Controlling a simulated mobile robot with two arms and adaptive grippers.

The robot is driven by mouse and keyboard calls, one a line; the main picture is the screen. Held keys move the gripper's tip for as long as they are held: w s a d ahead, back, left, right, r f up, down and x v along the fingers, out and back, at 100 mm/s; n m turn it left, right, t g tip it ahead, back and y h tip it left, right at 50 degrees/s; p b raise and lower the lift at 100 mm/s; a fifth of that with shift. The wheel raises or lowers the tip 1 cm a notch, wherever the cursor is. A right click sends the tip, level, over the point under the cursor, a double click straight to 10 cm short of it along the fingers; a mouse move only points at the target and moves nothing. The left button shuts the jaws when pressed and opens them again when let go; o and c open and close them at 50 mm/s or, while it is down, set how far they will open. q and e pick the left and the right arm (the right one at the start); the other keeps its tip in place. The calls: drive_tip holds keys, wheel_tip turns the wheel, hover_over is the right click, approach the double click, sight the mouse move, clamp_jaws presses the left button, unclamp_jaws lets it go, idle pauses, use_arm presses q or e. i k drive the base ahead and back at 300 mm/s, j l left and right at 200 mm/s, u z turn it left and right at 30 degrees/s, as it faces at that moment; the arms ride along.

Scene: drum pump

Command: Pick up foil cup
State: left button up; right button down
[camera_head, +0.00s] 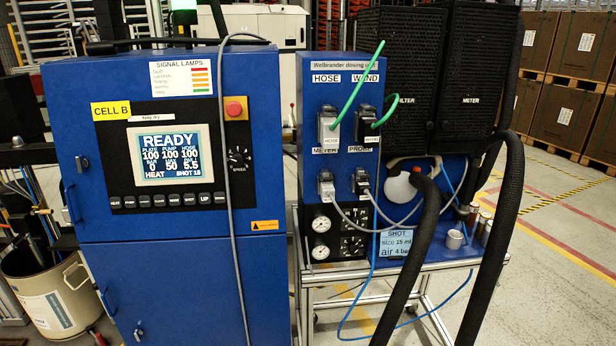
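A small silvery cup (454,239), which looks like the foil cup, stands upright on the blue shelf (440,258) of the cart at the right. It is beside a thick black hose and just left of several small canisters (480,222). Nothing holds it. Neither of my grippers shows in this view.
Two thick black hoses (409,265) (500,215) arch down in front of the shelf on either side of the cup. A blue dosing unit (312,160) with cables stands left of it, beside a large blue cabinet (170,270). Open floor (560,260) lies at the right.

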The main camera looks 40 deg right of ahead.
sight(453, 241)
drive_tip(key=z, duration=1.75)
